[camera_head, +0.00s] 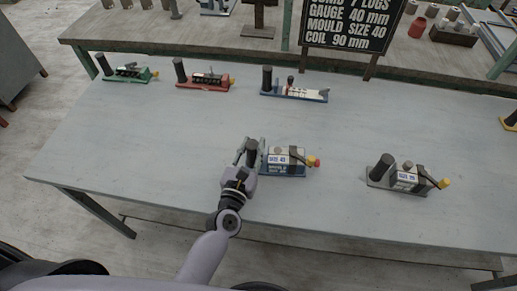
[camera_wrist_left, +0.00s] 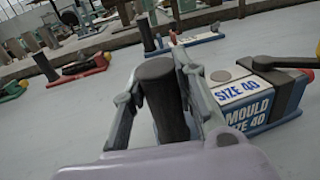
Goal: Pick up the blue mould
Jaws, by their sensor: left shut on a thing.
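The blue mould (camera_head: 287,161) stands on the table near the middle front, with a white label, a dark clamp lever and a red and yellow tip at its right end. In the left wrist view the mould (camera_wrist_left: 252,97) reads "MOULD SIZE 40". My left gripper (camera_head: 250,150) is shut on the dark upright post at the mould's left end. In the left wrist view the fingers stand on both sides of this post (camera_wrist_left: 165,98). The mould's base appears to rest on the table. My right gripper does not show.
A grey mould (camera_head: 405,178) stands to the right. Green (camera_head: 128,73), red (camera_head: 205,80) and blue-based (camera_head: 295,93) devices stand along the table's far side. A dark sign (camera_head: 350,22) reads "MOULD SIZE 40". The table (camera_head: 150,140) is clear to the left.

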